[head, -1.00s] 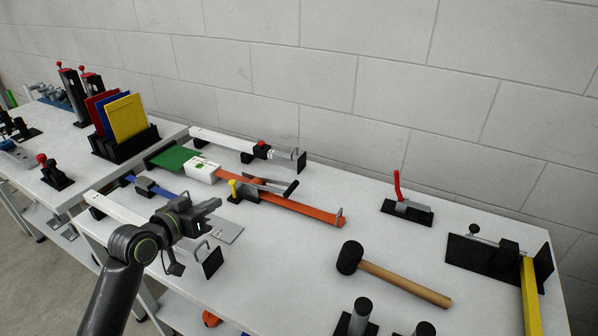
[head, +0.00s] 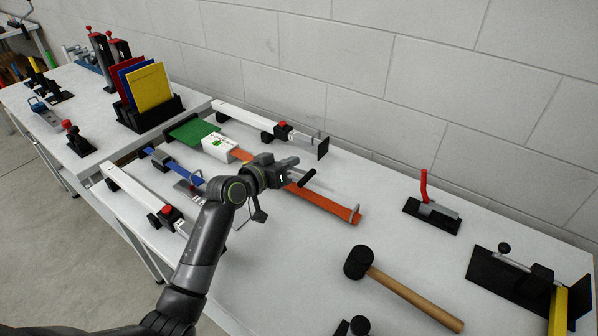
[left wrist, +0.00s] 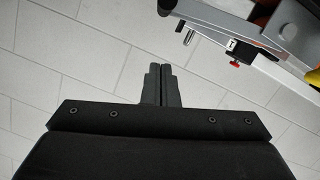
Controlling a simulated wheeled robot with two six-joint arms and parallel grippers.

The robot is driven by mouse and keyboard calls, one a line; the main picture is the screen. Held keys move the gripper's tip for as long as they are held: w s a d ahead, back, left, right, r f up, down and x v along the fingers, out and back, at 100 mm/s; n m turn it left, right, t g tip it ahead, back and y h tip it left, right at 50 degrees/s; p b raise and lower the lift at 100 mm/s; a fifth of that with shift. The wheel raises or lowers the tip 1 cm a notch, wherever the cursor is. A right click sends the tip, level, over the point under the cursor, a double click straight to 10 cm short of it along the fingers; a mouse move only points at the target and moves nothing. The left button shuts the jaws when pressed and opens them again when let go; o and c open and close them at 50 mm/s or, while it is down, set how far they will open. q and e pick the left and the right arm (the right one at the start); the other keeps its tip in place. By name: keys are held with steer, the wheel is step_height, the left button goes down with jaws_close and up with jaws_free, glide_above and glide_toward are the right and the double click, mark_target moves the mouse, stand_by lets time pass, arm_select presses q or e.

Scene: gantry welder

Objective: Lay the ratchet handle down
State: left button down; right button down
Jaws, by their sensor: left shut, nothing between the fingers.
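The ratchet handle's black grip (head: 307,178) shows just right of my left gripper in the head view. The rest of the ratchet is hidden behind my gripper and wrist. An orange strap (head: 325,202) runs from under it to the right along the bench. My left gripper (head: 291,162) is shut and empty, close to the handle; I cannot tell whether they touch. In the left wrist view the closed fingers (left wrist: 158,84) have nothing between them. A grey metal part (left wrist: 302,25) shows there at upper right; I cannot tell whether it is the ratchet. My right gripper is not in view.
A white bar (head: 245,118) with a red knob lies behind, another white bar (head: 135,190) in front. A green sheet (head: 195,130) and white box (head: 220,148) sit left. Clear bench lies between.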

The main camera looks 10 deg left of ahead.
mark_target(298, 184)
arm_select(q)
steer(key=shift+w+d+f+p, duration=0.1)
steer(key=shift+w+d+f, duration=0.2)
steer(key=shift+f, duration=0.4)
steer(key=shift+w+d+f+p, duration=0.1)
steer(key=shift+d+f, duration=0.3)
steer(key=shift+f, duration=0.35)
steer(key=shift+w+d+f+p, duration=0.1)
steer(key=shift+w+d+f, duration=0.2)
steer(key=shift+f, duration=0.4)
steer(key=shift+s, duration=0.1)
steer(key=shift+d+f, duration=0.1)
steer(key=shift+s+d+f+b, duration=0.1)
steer(key=shift+d+f+b, duration=0.1)
steer(key=shift+f+b, duration=0.4)
steer(key=shift+s+d+f+b, duration=0.1)
steer(key=shift+d+f+b, duration=0.1)
steer(key=shift+f+b, duration=0.4)
steer(key=shift+r, duration=0.2)
